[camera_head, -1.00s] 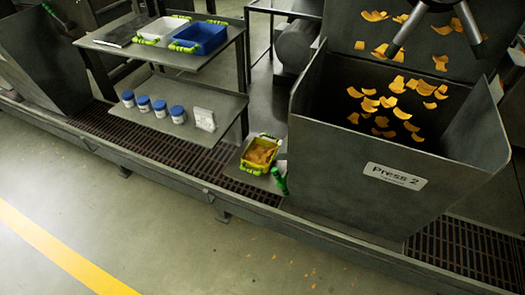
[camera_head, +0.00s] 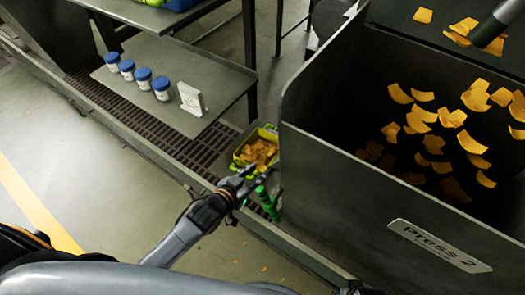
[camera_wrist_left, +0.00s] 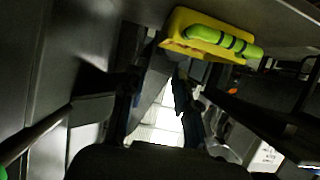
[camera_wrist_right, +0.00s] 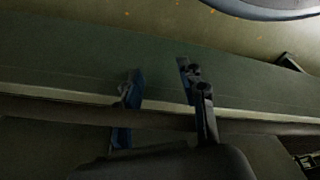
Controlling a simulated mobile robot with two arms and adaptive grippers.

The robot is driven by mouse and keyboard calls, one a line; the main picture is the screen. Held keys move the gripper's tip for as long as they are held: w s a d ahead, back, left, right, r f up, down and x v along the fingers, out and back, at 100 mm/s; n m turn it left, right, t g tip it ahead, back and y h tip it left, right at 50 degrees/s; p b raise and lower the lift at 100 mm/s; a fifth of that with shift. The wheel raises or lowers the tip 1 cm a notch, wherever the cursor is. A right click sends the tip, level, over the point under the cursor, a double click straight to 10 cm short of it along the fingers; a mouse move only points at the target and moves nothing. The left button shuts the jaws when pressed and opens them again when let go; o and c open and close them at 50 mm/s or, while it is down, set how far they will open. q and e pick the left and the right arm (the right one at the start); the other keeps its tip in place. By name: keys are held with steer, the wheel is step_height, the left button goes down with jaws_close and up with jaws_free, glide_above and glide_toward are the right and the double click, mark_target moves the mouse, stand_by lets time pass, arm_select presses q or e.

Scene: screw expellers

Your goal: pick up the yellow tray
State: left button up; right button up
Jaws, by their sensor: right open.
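The yellow tray (camera_head: 238,158) holds orange chips and sits on a low shelf beside the press bin, with a bright green handle at its far end. My left gripper (camera_head: 240,183) is just in front of its near end, partly overlapping it in the head view. In the left wrist view the tray (camera_wrist_left: 177,26) and a green handle (camera_wrist_left: 222,39) are at the top, beyond my left gripper (camera_wrist_left: 158,88), whose fingers are apart and empty. My right gripper (camera_wrist_right: 158,90) is open and empty over dark metal in the right wrist view.
The Press 2 bin (camera_head: 345,205) with orange pieces stands right of the tray. A green lever (camera_head: 267,204) is close to my left gripper. A shelf (camera_head: 150,60) with several blue-lidded jars (camera_head: 143,77) and a white sign (camera_head: 191,99) is at left.

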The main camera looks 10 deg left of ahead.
mark_target(265, 166)
arm_select(q)
steer(key=b+x, duration=0.1)
steer(key=x, duration=0.4)
steer(key=shift+w+f, duration=0.25)
steer(key=b+x, duration=0.1)
steer(key=x, duration=0.1)
steer(key=b+x, duration=0.1)
steer(key=x, duration=0.1)
steer(key=shift+w+d+f, duration=0.1)
steer(key=shift+w+f, duration=0.1)
steer(key=shift+f, duration=0.25)
steer(key=shift+w+d+f, duration=0.1)
steer(key=shift+w+f, duration=0.05)
steer(key=shift+w, duration=0.2)
jaws_close()
arm_select(e)
step_height(265, 166, up, 11)
steer(key=w, duration=0.2)
steer(key=shift+r+t, duration=0.2)
steer(key=shift+t, duration=0.2)
